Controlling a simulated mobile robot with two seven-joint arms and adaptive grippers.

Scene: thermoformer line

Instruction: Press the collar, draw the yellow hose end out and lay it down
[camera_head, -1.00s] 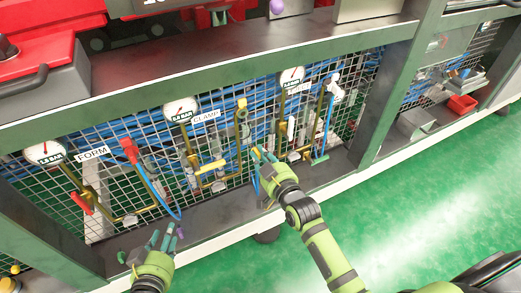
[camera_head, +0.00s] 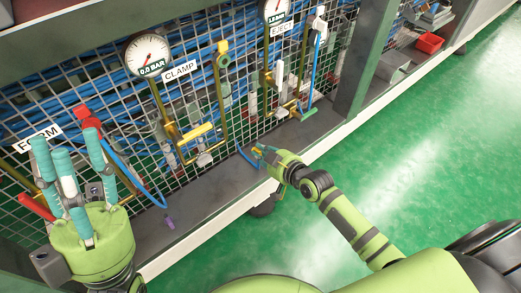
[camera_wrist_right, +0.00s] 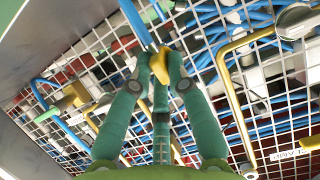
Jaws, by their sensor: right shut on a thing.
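My right gripper (camera_head: 262,152) is shut on the yellow hose end (camera_wrist_right: 159,66), and it stands low in front of the mesh, right of the CLAMP pipework. In the right wrist view, the fingertips (camera_wrist_right: 160,80) close around the yellow piece and a blue hose (camera_wrist_right: 134,22) runs up from it. The hose also shows as a short loop in the head view (camera_head: 243,154). A yellow-topped fitting (camera_head: 222,48) with a grey-green ring stands on the CLAMP pipe; I cannot tell whether it is the collar. My left gripper (camera_head: 70,152) is open and empty, fingers up, before the FORM section.
The dark shelf (camera_head: 205,195) below the mesh has free room between the grippers. A small purple piece (camera_head: 169,222) lies on it. A yellow-handled valve (camera_head: 195,133), the CLAMP gauge (camera_head: 147,54) and a red fitting (camera_head: 90,124) stand out from the mesh. A post (camera_head: 365,60) rises at right.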

